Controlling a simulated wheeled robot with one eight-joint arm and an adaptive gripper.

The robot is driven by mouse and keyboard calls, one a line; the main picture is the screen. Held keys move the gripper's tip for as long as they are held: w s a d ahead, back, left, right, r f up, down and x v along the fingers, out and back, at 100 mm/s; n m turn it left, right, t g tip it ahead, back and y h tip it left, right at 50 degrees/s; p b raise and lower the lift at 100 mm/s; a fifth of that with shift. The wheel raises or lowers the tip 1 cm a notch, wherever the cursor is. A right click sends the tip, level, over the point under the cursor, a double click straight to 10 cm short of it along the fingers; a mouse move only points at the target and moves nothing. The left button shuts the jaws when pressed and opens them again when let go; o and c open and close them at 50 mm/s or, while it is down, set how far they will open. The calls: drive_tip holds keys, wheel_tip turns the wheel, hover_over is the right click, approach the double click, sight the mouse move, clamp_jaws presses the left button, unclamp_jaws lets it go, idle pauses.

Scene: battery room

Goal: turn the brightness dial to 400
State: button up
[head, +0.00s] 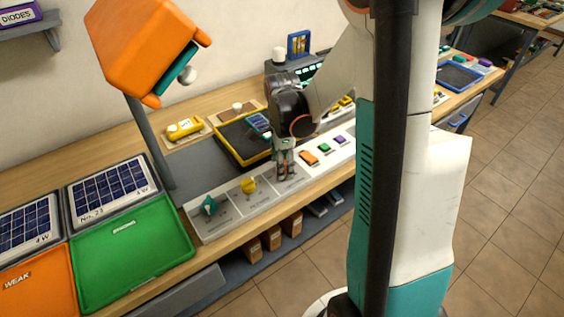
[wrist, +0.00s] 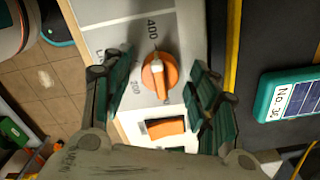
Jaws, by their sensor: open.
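The orange dial (wrist: 160,76) sits on the pale grey control panel (wrist: 108,14) in the wrist view, with a pale pointer ridge at its upper part. A printed 400 (wrist: 152,28) is above the dial, and a smaller number is at its lower left. The pointer seems to face roughly towards the 400, but I cannot read its exact setting. My gripper (wrist: 162,88) is open, with one dark green finger on each side of the dial and visible gaps between. In the head view my gripper (head: 286,168) is over the panel and hides the orange dial.
A teal dial (head: 209,205) and yellow dial (head: 248,186) are left of my gripper. Orange (head: 308,157), green (head: 325,147) and purple (head: 340,139) switches are to the right. A yellow-edged black tray (head: 222,140) lies behind.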

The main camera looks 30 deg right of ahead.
drive_tip(key=shift+r, duration=0.1)
wheel_tip(320, 180, up, 12)
idle(0.5)
idle(0.5)
